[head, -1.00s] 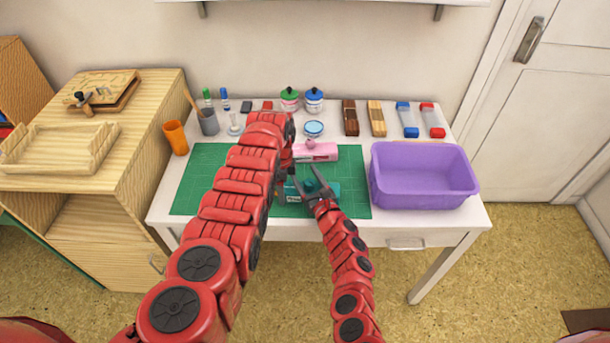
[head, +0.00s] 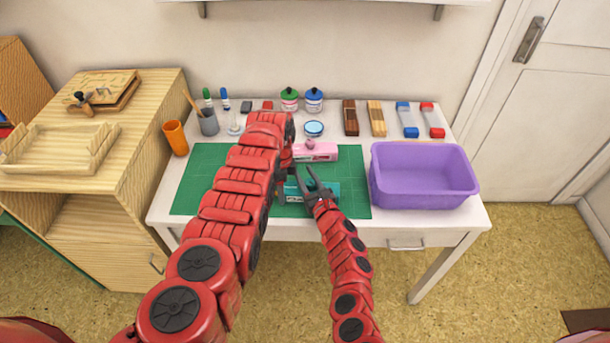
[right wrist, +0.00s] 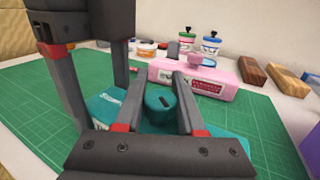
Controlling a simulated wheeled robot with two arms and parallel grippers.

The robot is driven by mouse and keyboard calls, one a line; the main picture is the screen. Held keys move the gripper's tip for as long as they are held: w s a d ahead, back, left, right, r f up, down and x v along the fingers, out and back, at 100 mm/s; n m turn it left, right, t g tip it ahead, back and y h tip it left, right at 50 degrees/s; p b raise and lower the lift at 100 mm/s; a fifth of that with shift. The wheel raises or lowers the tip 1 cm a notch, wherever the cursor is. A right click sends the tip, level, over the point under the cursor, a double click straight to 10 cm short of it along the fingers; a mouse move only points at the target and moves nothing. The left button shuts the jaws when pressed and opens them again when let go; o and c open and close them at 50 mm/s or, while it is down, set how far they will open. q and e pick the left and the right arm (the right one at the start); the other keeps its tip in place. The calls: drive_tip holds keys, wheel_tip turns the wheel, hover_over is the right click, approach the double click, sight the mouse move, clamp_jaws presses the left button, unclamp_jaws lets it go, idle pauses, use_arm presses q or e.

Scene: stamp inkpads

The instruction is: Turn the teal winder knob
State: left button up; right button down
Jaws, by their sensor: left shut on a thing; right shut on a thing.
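The teal winder (head: 331,187) sits on the green cutting mat (head: 350,170) near the table's front. In the right wrist view its labelled body (right wrist: 103,107) shows at left and its round teal knob (right wrist: 160,98) stands on top with a dark slot mark. My right gripper (head: 306,177) is shut on the knob, with one finger on either side of it in the right wrist view (right wrist: 158,80). My left gripper (head: 281,190) comes down from above and is shut on the winder's left part. The left arm hides part of the mat.
A pink box (head: 318,153) lies just behind the winder. A purple bin (head: 424,180) stands at right. Lidded jars (head: 314,98), a blue-topped tin (head: 314,128), wooden blocks (head: 376,118) and an orange cup (head: 176,138) line the back and left. The mat's left part is clear.

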drive_tip(key=shift+r+m+h, duration=0.1)
drive_tip(key=shift+m+h, duration=0.2)
drive_tip(key=shift+m, duration=0.1)
drive_tip(key=shift+d+f+m+t+h, duration=0.2)
drive_tip(key=shift+m+t+h, duration=0.3)
drive_tip(key=shift+m+h, duration=0.5)
drive_tip(key=h, duration=0.1)
drive_tip(key=m+h, duration=0.1)
drive_tip(key=f+h, duration=0.1)
drive_tip(key=shift+s+d, duration=0.2)
drive_tip(key=shift+d, duration=0.1)
use_arm(q)
drive_tip(key=shift+r, duration=0.1)
use_arm(e)
drive_tip(key=shift+w+d+r+m+h, duration=0.1)
drive_tip(key=shift+d+m+h, duration=0.05)
drive_tip(key=shift+m+h, duration=0.35)
drive_tip(key=shift+d+r+m+h, duration=0.1)
drive_tip(key=shift+m+h, duration=0.2)
drive_tip(key=shift+h, duration=0.3)
drive_tip(key=shift+d+m+h, duration=0.2)
drive_tip(key=shift+m+h, duration=0.55)
drive_tip(key=shift+h, duration=0.45)
drive_tip(key=shift+d+m+h, duration=0.2)
drive_tip(key=shift+m+h, duration=0.55)
drive_tip(key=shift+h, duration=0.45)
drive_tip(key=shift+w+d+r+m+g+h, duration=0.15)
drive_tip(key=shift+r+m+g+h, duration=0.3)
drive_tip(key=shift+h, duration=0.35)
